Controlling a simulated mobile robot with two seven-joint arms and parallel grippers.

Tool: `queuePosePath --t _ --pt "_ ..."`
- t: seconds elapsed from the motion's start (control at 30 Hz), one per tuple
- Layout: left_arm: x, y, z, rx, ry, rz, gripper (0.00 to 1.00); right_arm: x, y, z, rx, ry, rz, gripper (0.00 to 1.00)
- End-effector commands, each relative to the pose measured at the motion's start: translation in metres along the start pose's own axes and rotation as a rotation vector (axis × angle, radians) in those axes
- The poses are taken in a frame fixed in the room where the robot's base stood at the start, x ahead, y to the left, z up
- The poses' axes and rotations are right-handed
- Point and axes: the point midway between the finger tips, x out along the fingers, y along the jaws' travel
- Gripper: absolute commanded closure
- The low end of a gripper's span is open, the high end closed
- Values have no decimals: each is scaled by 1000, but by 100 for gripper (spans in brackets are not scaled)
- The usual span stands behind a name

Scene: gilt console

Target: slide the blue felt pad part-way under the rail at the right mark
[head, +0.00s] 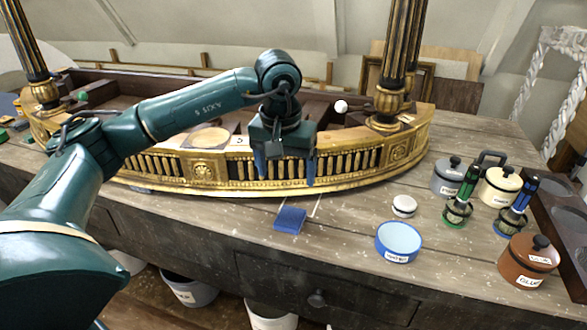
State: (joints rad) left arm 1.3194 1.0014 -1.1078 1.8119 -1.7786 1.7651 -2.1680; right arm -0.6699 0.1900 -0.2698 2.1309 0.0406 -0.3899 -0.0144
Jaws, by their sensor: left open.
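The blue felt pad (290,219) lies flat on the bench near its front edge, in front of the gilt rail (345,162). A gap of bare wood separates the pad from the rail. Pale mark lines (317,206) show on the wood just right of the pad. My left gripper (284,178) points down in front of the rail, above and behind the pad. Its blue fingers are apart with nothing seen between them. My right gripper does not show.
Right of the pad stand a small white-lidded jar (404,206), a blue tub (398,243), a brown glue pot (528,260), grey and cream pots, and two brushes in holders. A gilded column (400,60) rises behind. The bench between pad and blue tub is clear.

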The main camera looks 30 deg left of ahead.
Motion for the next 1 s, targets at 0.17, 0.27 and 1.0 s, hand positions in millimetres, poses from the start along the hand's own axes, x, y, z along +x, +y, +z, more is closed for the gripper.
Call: queuePosePath --t 0.17,0.27,1.0 --pt "0 1 0 -1 -1 3 20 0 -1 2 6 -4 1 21" --pt "4 1 0 -1 -3 3 20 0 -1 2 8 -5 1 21" --pt "121 2 1 -2 -4 4 20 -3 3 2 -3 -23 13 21"
